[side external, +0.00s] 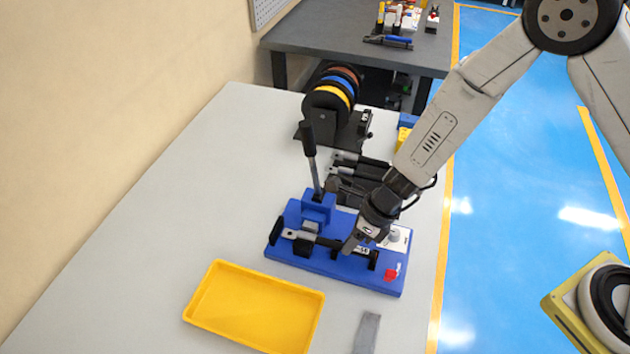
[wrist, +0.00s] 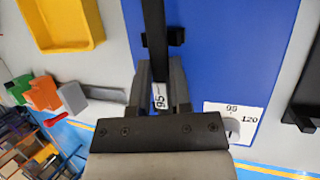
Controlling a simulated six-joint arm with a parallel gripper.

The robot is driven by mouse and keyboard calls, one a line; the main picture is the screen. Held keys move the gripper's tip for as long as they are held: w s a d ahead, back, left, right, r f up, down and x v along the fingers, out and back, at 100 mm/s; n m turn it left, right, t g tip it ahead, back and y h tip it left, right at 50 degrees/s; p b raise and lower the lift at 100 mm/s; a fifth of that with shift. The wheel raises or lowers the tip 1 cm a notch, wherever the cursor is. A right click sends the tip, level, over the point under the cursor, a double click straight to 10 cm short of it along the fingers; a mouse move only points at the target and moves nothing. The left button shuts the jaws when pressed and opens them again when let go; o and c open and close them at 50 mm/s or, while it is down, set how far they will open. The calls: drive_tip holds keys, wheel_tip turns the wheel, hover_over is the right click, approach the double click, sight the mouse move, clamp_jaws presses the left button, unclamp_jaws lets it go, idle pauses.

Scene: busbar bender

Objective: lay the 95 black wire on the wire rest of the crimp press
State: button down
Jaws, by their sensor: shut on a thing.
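The crimp press has a blue base (side external: 345,268) with an upright black lever (side external: 308,140); its blue base also fills much of the wrist view (wrist: 230,50). My gripper (side external: 352,243) is low over the base, and its fingers (wrist: 160,88) are shut on the 95 black wire (wrist: 154,30). The white 95 label shows between the fingers. The wire runs from my fingers along the press and past a black wire rest bracket (wrist: 177,37). I cannot tell whether it touches the bracket. My fingers hide part of the wire.
A yellow tray (side external: 256,338) lies in front of the press. A grey strip (side external: 367,333) lies near the table's front. More black wires (side external: 362,160) and a reel stand (side external: 325,123) are behind. A white card marked 95 and 120 (wrist: 218,108) lies on the base.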

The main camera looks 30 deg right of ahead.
drive_tip(key=shift+c, duration=2.4)
unclamp_jaws()
drive_tip(key=shift+r, duration=0.1)
drive_tip(key=v, duration=0.7)
drive_tip(key=shift+d+r, duration=0.2)
drive_tip(key=shift+r, duration=0.05)
